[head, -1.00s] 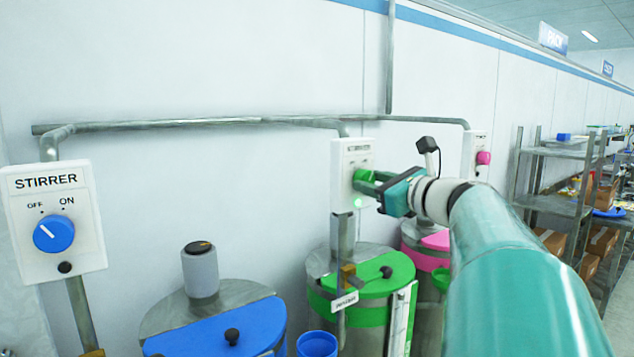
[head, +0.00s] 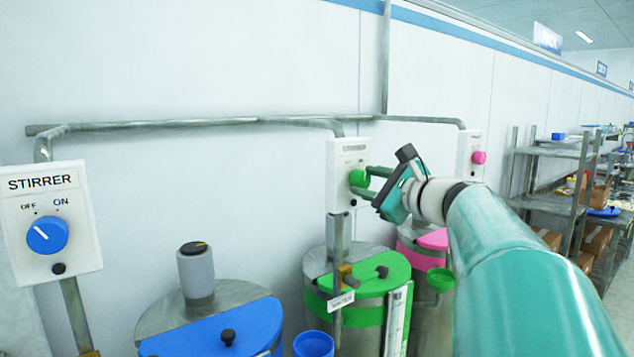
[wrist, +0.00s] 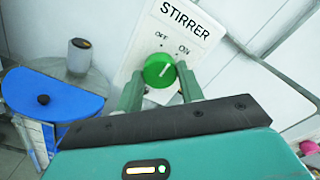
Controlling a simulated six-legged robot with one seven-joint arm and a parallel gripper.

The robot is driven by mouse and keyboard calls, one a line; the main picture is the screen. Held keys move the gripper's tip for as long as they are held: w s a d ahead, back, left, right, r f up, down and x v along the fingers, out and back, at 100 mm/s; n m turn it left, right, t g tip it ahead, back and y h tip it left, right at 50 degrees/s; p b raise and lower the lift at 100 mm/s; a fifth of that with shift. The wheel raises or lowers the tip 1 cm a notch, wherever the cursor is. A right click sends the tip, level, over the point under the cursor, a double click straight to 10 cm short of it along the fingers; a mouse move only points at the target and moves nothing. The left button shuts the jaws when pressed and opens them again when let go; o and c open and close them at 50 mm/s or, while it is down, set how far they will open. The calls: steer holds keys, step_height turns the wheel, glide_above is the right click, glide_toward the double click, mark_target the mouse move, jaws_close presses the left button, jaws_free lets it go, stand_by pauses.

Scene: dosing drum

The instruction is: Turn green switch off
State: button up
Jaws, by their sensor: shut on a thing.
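The green switch is a round green knob (head: 358,178) on a white STIRRER panel (head: 338,190) on the wall. In the wrist view the knob (wrist: 159,70) sits below the OFF and ON labels, with a short white mark on its face. The exact setting of the mark is hard to tell. My gripper (head: 368,182) is shut on the knob, with one green finger on each side of it, and is rolled to a tilt. The fingers (wrist: 160,84) partly hide the panel's lower part in the wrist view.
A blue knob (head: 47,234) is on a nearer STIRRER panel at left, and a pink knob (head: 479,157) is on a farther panel. Blue-lidded (head: 215,325) and green-lidded (head: 385,272) drums stand below. Metal shelves (head: 560,155) are at right.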

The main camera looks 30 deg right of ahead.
steer(key=n, duration=0.6)
steer(key=shift+n, duration=0.3)
stand_by(0.4)
steer(key=o, duration=1)
steer(key=shift+s, duration=0.1)
steer(key=s, duration=1.3)
steer(key=shift+s+d, duration=0.2)
steer(key=shift+s, duration=0.15)
